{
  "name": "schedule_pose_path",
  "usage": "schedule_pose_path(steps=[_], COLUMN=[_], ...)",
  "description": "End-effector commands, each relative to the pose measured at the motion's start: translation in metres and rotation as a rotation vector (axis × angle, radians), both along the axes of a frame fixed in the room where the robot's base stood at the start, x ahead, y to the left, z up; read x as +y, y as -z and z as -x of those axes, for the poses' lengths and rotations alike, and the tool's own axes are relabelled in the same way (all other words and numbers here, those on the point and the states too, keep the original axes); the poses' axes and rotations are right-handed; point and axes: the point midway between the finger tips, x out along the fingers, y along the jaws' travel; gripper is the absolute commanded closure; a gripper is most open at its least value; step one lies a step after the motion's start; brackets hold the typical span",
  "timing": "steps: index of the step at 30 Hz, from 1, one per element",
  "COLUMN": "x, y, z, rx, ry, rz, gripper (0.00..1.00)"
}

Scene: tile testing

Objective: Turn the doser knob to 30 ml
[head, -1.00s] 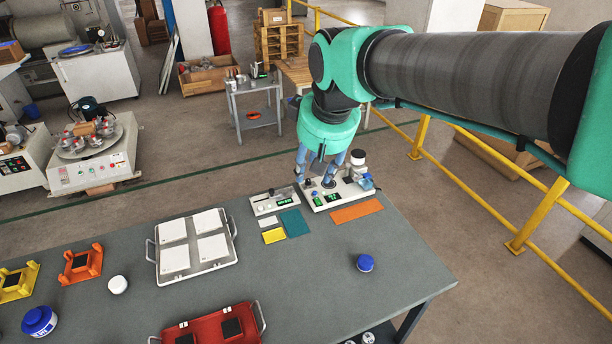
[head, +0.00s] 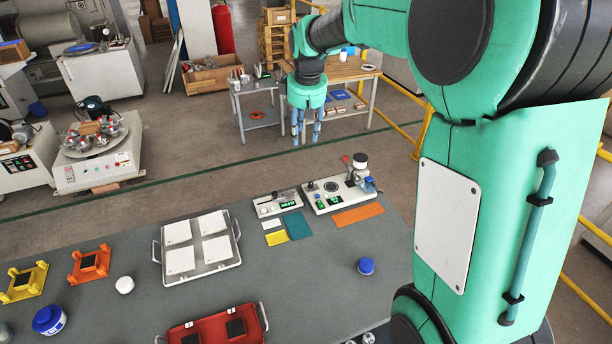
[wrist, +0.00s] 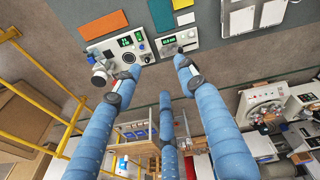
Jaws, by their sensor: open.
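A white instrument (head: 345,205) with green displays, a round dark plate and a white-topped upright part stands at the table's back edge. It also shows in the wrist view (wrist: 107,50). A small blue knob (head: 318,197) is on its panel; its setting is too small to read. A smaller white unit (head: 265,209) with one green display stands to its left. I cannot tell for certain which part is the doser knob. My gripper (head: 308,140) is open and empty, its blue fingers pointing down beyond the table's back edge, apart from both units. The wrist view shows its spread fingers (wrist: 155,75).
An orange mat (head: 358,214), a teal mat (head: 297,226) and a yellow mat (head: 276,237) lie before the units. A white tray (head: 158,255) holds white tiles. Yellow railing (head: 424,133) runs behind at right.

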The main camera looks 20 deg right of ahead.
Motion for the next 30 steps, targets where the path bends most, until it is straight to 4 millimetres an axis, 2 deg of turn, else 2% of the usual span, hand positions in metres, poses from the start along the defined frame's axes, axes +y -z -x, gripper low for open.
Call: schedule_pose_path(steps=[3, 14, 23, 30], x=[-0.01, -0.04, -0.066, -0.087], y=[0.016, 0.073, 0.134, 0.19], z=[-0.027, -0.099, -0.149, -0.181], rx=[0.024, 0.082, 0.131, 0.169], ry=[-0.027, -0.117, -0.194, -0.255], rz=[0.005, 0.016, 0.02, 0.018], gripper=[0.59, 0.59, 0.59, 0.59])
